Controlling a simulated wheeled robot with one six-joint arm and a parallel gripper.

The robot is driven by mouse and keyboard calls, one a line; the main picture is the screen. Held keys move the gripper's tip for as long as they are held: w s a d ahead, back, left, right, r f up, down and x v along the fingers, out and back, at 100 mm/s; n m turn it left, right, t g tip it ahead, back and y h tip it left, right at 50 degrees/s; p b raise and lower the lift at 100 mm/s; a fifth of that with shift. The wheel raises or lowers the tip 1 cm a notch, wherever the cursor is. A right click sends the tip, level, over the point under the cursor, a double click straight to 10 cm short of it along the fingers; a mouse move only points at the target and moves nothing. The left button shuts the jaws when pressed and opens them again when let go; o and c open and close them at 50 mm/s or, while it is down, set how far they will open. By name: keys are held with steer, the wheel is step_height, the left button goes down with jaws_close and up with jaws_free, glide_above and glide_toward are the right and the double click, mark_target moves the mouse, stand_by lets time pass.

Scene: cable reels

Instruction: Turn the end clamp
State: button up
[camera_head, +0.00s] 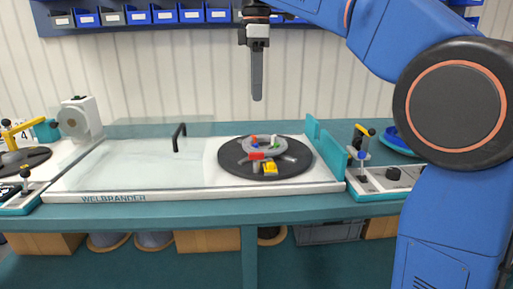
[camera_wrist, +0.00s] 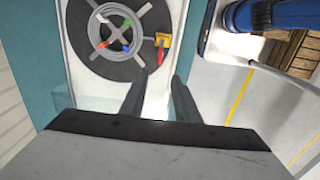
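A dark round reel (camera_head: 230,165) lies flat in the bench machine. A grey cable coil (camera_wrist: 103,24) lies on it, with small red, green, blue and white pieces around its inner side. At the rim is what looks like the end clamp, a yellow block (camera_head: 270,167) beside a red piece (camera_head: 256,156). In the wrist view the yellow block (camera_wrist: 162,39) and red piece (camera_wrist: 161,53) sit beyond my fingertips. My gripper (camera_head: 257,97) points down, well above the reel and apart from it. In the wrist view my gripper (camera_wrist: 160,78) shows two separated fingers with nothing between them.
A clear cover with a black handle (camera_head: 179,137) is slid left of the reel. A teal upright panel (camera_head: 325,150) stands right of it. A control box with a lever and knob (camera_head: 393,173) is further right. Blue bins (camera_head: 138,17) hang behind.

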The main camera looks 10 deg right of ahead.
step_height(320, 180, down, 17)
steer(key=shift+f, duration=0.15)
stand_by(0.5)
jaws_close()
